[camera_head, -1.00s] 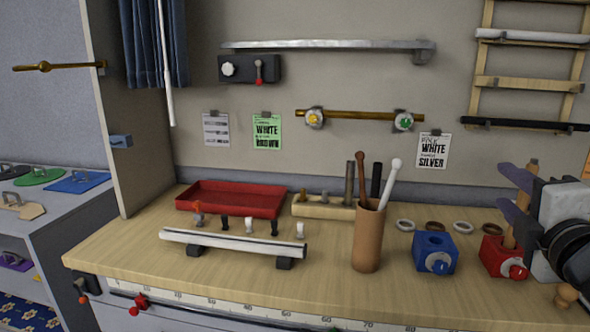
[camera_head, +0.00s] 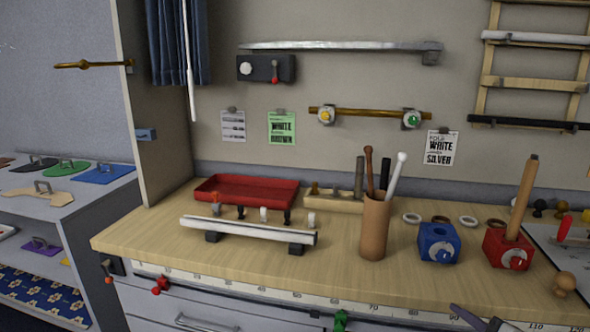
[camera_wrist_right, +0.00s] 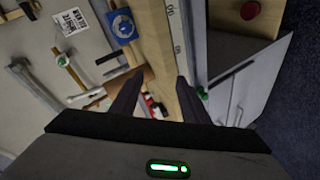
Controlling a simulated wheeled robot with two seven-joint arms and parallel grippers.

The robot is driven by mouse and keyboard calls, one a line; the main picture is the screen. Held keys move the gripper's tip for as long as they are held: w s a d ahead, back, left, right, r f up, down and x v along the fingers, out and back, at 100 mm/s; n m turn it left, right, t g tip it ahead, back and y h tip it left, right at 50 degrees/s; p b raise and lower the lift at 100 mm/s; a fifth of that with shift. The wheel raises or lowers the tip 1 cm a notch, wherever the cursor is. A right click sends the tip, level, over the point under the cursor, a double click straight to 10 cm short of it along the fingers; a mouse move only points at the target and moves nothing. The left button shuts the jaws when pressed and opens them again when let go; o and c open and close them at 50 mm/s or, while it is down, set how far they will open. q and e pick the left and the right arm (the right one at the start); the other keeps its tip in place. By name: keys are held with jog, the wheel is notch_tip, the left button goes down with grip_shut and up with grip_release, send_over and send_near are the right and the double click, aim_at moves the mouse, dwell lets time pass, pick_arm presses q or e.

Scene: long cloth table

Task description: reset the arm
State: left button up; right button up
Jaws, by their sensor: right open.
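My right gripper (camera_head: 478,320) shows only as dark finger parts at the bottom edge of the head view, in front of the bench. In the right wrist view the gripper (camera_wrist_right: 156,90) has its two dark fingers apart with nothing held between them. A wooden rod (camera_head: 525,198) stands in the red block (camera_head: 508,249), slightly tilted and clear of the gripper. My left gripper is in neither view.
The wooden bench (camera_head: 330,272) carries a blue block (camera_head: 438,243), a brown cup (camera_head: 374,228) with sticks, a white bar on supports (camera_head: 248,230) and a red tray (camera_head: 246,191). A side shelf (camera_head: 68,205) stands left.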

jog(key=s+a+f+m+g, duration=0.1)
jog(key=s+a+f+m, duration=0.2)
jog(key=s+f, duration=0.5)
jog(key=s+a+f+m+g+y, duration=0.1)
jog(key=s+a+f, duration=0.4)
jog(key=f, duration=0.5)
jog(key=s+a+f+m+g+y, duration=0.1)
jog(key=s+a+f+m+g, duration=0.1)
jog(key=s+a+f+m, duration=0.3)
jog(key=s+f+m, duration=0.1)
jog(key=s+f, duration=0.3)
jog(key=s, duration=0.1)
jog(key=shift+s+g, duration=0.3)
